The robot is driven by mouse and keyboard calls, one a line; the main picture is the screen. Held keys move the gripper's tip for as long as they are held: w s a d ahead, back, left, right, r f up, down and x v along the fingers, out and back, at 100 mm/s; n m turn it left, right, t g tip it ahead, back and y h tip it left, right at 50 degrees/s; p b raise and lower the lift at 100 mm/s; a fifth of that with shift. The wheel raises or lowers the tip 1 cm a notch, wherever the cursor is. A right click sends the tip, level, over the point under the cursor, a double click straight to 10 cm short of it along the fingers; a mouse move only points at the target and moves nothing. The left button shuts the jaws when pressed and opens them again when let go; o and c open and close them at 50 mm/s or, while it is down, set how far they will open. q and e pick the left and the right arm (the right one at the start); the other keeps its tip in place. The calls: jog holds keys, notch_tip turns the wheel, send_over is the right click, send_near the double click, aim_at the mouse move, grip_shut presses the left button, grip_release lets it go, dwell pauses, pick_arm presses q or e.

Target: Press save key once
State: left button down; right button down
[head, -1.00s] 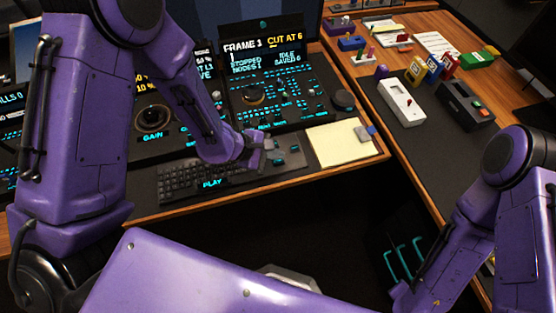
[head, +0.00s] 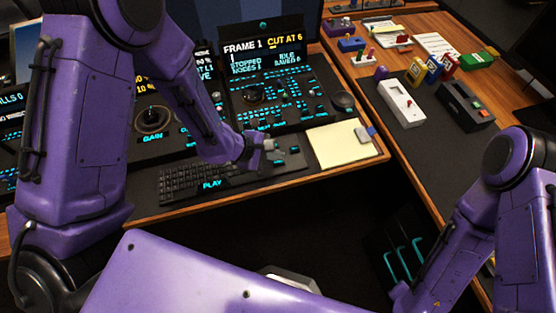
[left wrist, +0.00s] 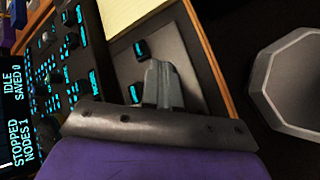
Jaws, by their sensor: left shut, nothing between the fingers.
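My left gripper (head: 272,145) is shut and empty, low over the dark panel area right of the keyboard. In the left wrist view its closed grey fingers (left wrist: 160,70) point between two dark keys with cyan labels, an upper key (left wrist: 141,50) and a lower key (left wrist: 135,92). In the head view, keys show just right of the fingers (head: 293,149) and below them (head: 279,163). I cannot read which is the save key, or tell whether the fingertips touch anything. The screen (head: 262,48) reads FRAME 1, STOPPED, NODES 1, IDLE, SAVED 0. My right gripper is out of view.
The trackball panel (head: 290,97) with many cyan-labelled keys lies behind the gripper. A keyboard (head: 190,184) is to its left, a yellow notepad (head: 338,147) to its right. The wooden desk edge (head: 290,182) runs in front. A side desk holds several small devices.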

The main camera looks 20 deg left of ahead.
aim_at(275, 163)
pick_arm(q)
jog(key=shift+f, duration=0.1)
dwell(0.7)
jog(key=shift+f, duration=0.3)
jog(key=shift+f, duration=0.55)
dwell(0.6)
jog(key=shift+r, duration=0.1)
jog(key=shift+r+p, duration=0.85)
jog(key=shift+p, duration=0.6)
notch_tip(275, 163, up, 5)
jog(key=p, duration=0.6)
jog(key=shift+r, duration=0.1)
